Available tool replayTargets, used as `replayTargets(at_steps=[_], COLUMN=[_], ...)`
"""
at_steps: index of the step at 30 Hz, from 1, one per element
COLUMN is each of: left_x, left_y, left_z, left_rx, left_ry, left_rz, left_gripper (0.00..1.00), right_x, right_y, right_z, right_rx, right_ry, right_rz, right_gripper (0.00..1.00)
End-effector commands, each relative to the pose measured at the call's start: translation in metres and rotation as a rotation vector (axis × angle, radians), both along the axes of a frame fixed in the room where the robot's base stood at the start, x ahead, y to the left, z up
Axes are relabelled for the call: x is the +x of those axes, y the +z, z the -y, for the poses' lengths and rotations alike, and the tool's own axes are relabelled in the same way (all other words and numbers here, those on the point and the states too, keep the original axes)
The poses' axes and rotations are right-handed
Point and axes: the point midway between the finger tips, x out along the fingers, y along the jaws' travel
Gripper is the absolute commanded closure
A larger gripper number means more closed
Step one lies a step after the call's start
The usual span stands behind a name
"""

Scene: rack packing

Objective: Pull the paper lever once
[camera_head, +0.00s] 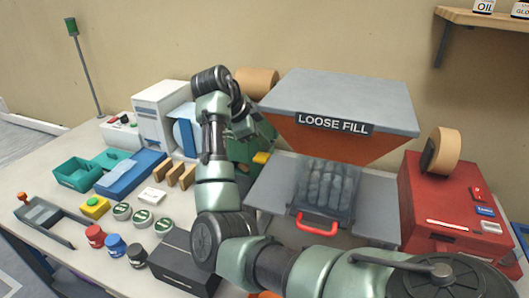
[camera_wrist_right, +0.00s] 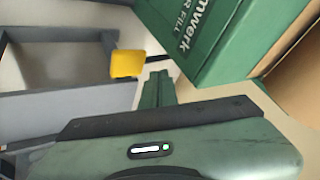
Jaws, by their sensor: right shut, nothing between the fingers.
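The paper lever shows as a yellow knob (camera_head: 261,157) beside the green paper machine (camera_head: 240,152), which is partly hidden behind my right arm. In the right wrist view the yellow knob (camera_wrist_right: 126,63) is close to the narrow green fingers of my right gripper (camera_wrist_right: 157,74). The green machine (camera_wrist_right: 205,40) with white lettering fills the upper right there. My right gripper (camera_head: 265,137) is shut and empty, just above the knob in the head view. Whether it touches the lever I cannot tell. My left gripper is not in view.
A brown paper roll (camera_head: 262,80) sits behind my arm. The grey-topped LOOSE FILL hopper (camera_head: 345,95) and a clear drawer with a red handle (camera_head: 318,226) stand to the right. A red tape machine (camera_head: 425,200) is further right. Stamps, jars and trays crowd the left.

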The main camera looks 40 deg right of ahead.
Motion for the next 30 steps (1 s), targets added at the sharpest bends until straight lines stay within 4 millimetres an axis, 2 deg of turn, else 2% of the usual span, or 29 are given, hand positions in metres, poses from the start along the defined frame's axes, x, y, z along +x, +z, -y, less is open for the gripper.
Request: replayTargets(at_steps=[20,30], left_x=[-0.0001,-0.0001], left_y=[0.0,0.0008], left_z=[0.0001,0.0], left_rx=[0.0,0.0], left_ry=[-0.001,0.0], left_rz=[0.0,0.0], left_gripper=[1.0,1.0], right_x=[-0.0001,-0.0009], right_y=[-0.0003,-0.0085], right_z=[0.0,-0.0013], right_rx=[0.0,0.0], right_ry=[0.0,0.001], right_rz=[0.0,-0.001], right_gripper=[1.0,1.0])
